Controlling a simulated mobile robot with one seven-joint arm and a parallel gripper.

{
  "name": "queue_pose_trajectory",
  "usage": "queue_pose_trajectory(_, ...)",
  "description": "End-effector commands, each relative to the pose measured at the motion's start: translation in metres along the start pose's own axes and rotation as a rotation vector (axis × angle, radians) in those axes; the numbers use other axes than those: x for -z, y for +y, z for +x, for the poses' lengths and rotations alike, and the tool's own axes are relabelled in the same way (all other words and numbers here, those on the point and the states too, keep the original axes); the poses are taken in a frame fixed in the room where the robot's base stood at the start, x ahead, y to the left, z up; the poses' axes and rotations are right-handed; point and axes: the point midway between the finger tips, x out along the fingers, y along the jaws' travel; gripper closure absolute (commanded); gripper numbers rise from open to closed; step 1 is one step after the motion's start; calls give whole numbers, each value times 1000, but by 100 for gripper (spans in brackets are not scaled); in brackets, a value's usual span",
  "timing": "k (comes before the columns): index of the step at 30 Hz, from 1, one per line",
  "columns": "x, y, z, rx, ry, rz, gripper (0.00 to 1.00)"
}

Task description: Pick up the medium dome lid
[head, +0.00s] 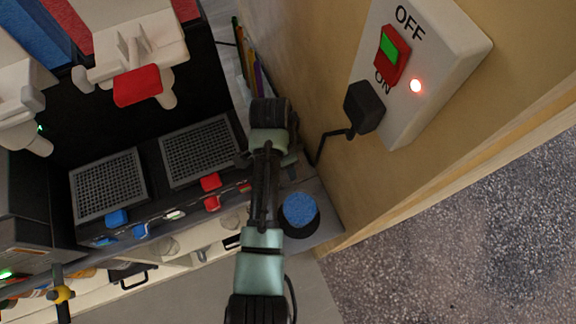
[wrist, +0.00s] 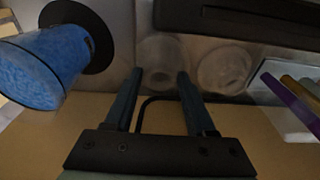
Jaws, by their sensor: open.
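Two clear, round, dome-like lids sit on a grey metal surface in the wrist view. One lid (wrist: 160,58) lies ahead of the gap between my fingertips, and the other lid (wrist: 223,69) is just to its right and looks slightly larger. I cannot tell for certain which is the medium one. My gripper (wrist: 160,76) is open, with nothing seen between its fingers. The lids cannot be made out in the head view, where my arm covers part of the counter.
Purple and yellow sticks (wrist: 292,98) lie in a holder at right. The head view shows a wall switch box (head: 425,75) with a black plug (head: 364,107), and a drip grille (head: 198,151).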

Motion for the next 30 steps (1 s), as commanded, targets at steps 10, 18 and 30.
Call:
queue_pose_trajectory(10, 0, 0, 1, -1, -1, -1, 100)
queue_pose_trajectory(18, -1, 1, 2, -3, -2, -1, 100)
queue_pose_trajectory(30, 6, -1, -50, 3, 1, 1, 100)
